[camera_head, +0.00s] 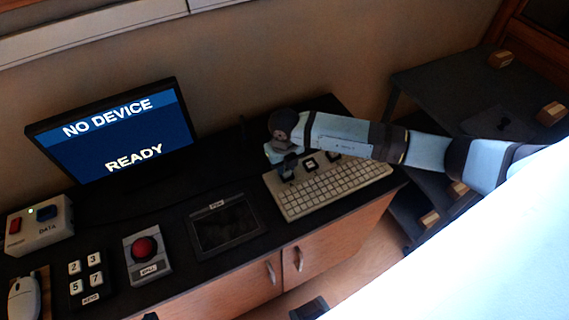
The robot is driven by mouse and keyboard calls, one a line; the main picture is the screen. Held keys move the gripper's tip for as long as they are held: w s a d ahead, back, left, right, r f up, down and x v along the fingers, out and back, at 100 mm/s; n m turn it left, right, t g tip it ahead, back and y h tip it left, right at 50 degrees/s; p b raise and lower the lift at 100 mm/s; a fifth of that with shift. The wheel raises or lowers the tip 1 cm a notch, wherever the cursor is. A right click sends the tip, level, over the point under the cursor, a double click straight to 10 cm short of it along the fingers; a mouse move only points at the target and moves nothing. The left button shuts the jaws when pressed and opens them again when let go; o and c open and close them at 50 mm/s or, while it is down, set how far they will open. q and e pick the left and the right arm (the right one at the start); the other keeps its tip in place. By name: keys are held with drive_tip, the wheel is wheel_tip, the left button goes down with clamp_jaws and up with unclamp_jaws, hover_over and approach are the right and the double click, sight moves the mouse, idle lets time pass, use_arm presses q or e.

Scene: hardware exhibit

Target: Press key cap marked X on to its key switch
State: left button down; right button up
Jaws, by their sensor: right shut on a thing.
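A pale keyboard (330,190) lies on the dark counter, with a few larger dark keys along its back edge. My right gripper (286,168) is over the keyboard's back left corner, pointing down. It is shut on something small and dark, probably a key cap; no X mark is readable. Whether that piece touches a switch below is hidden. My left gripper is not clearly seen.
A monitor (110,130) reads NO DEVICE and READY. Dark shelves with small boxes are at right.

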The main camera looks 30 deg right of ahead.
drive_tip(key=shift+f, duration=0.15)
drive_tip(key=o, duration=1.4)
drive_tip(key=shift+o, duration=0.2)
drive_tip(key=shift+r+p, duration=1.2)
drive_tip(key=shift+r, duration=0.7)
drive_tip(key=shift+r+p, duration=1.1)
drive_tip(key=shift+r, duration=0.55)
